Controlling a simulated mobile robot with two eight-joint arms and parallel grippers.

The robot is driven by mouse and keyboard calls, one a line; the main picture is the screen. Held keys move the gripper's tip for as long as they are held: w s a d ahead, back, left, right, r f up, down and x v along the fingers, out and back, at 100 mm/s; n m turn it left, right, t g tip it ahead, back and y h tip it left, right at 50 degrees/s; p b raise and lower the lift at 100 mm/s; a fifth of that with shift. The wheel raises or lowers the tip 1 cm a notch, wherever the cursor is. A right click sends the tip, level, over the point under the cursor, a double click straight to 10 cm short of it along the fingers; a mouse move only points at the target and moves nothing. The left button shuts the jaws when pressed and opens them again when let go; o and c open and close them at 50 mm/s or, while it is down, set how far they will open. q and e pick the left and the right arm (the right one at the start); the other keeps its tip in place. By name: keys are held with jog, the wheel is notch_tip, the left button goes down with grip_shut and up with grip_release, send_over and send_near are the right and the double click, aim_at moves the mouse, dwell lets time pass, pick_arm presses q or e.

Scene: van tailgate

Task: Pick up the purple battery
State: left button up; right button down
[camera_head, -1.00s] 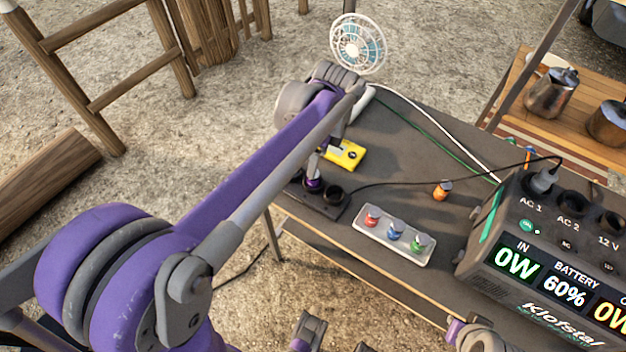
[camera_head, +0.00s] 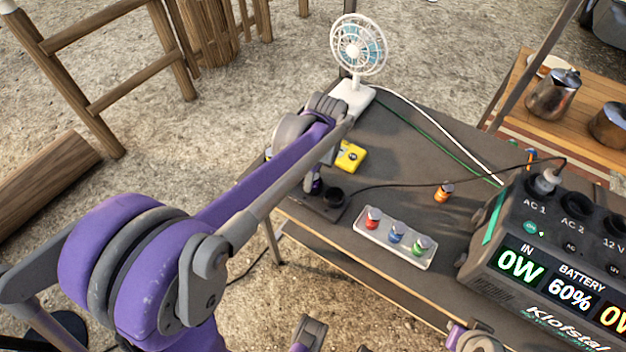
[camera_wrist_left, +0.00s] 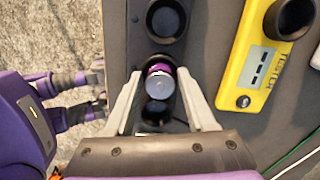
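The purple battery (camera_wrist_left: 159,79) stands in a well of the black charger (camera_wrist_left: 134,20), grey end up, purple band showing, in the left wrist view. My left gripper (camera_wrist_left: 160,84) is open, one finger on each side of the battery with a small gap at each side. In the head view the charger (camera_head: 318,209) lies at the table's left edge, and my left arm hides most of the gripper and battery. My right gripper (camera_head: 337,336) is at the bottom edge of the head view, fingers apart and empty; it also shows in the left wrist view (camera_wrist_left: 98,92).
A yellow tester (camera_head: 350,156) lies beside the charger. A tray (camera_head: 368,242) with red, blue and green batteries is to its right, and an orange battery (camera_head: 443,192) stands farther right. A power station (camera_head: 520,240), fan (camera_head: 358,48) and cables are also on the table (camera_head: 405,145).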

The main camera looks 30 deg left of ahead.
pick_arm(q)
grip_shut()
jog(key=shift+r, duration=0.15)
